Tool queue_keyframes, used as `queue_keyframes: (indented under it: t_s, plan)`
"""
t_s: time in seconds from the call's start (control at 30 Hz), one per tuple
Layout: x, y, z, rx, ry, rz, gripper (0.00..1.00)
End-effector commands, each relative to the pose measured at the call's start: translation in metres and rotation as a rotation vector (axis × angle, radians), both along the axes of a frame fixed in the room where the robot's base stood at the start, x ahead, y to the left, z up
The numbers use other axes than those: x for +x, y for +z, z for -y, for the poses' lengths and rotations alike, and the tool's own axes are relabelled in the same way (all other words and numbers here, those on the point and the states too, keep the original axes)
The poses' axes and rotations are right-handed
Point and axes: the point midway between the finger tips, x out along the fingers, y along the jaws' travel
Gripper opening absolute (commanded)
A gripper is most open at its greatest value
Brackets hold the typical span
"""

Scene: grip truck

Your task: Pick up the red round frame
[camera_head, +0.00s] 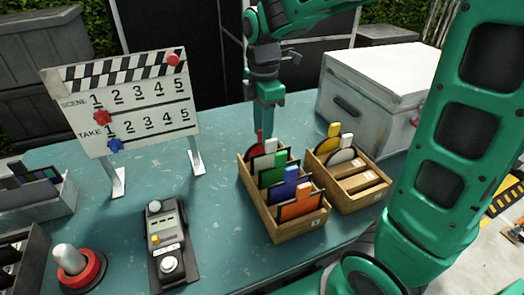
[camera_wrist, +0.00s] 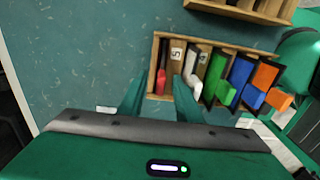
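The red round frame (camera_head: 260,136) stands in the end slot of a wooden box (camera_head: 256,200), mostly hidden by the box and my gripper. In the wrist view its narrow red edge (camera_wrist: 161,82) lies between my two fingertips. My gripper (camera_head: 264,126) points down over that end of the box. In the wrist view my gripper (camera_wrist: 158,84) is open, with its green fingers apart on either side of the red edge. I cannot tell how deep the fingers reach or whether they touch it.
White (camera_head: 270,147), green (camera_head: 274,168), blue (camera_head: 285,186) and orange (camera_head: 300,206) frames fill the same box. A second wooden box (camera_head: 374,198) with yellow and white frames stands to its right. A white case (camera_head: 375,80), a clapperboard (camera_head: 128,104) and a control box (camera_head: 165,240) are nearby.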

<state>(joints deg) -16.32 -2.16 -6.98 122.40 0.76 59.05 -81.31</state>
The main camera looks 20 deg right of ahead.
Motion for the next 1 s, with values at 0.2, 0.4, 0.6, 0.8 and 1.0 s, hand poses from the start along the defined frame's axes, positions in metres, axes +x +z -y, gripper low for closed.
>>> queue_keyframes:
  t_s: [0.2, 0.4, 0.6, 0.8, 1.0]
  plan:
    - [0.000, -0.007, 0.000, 0.000, 0.001, 0.000, 0.31]
    - [0.000, -0.006, 0.000, 0.000, 0.000, 0.000, 0.10]
    - [0.000, -0.006, 0.000, 0.000, 0.001, 0.000, 0.00]
    - [0.000, -0.004, 0.000, 0.000, 0.000, 0.001, 0.00]
    - [0.001, 0.020, 0.000, 0.001, 0.000, 0.006, 0.00]
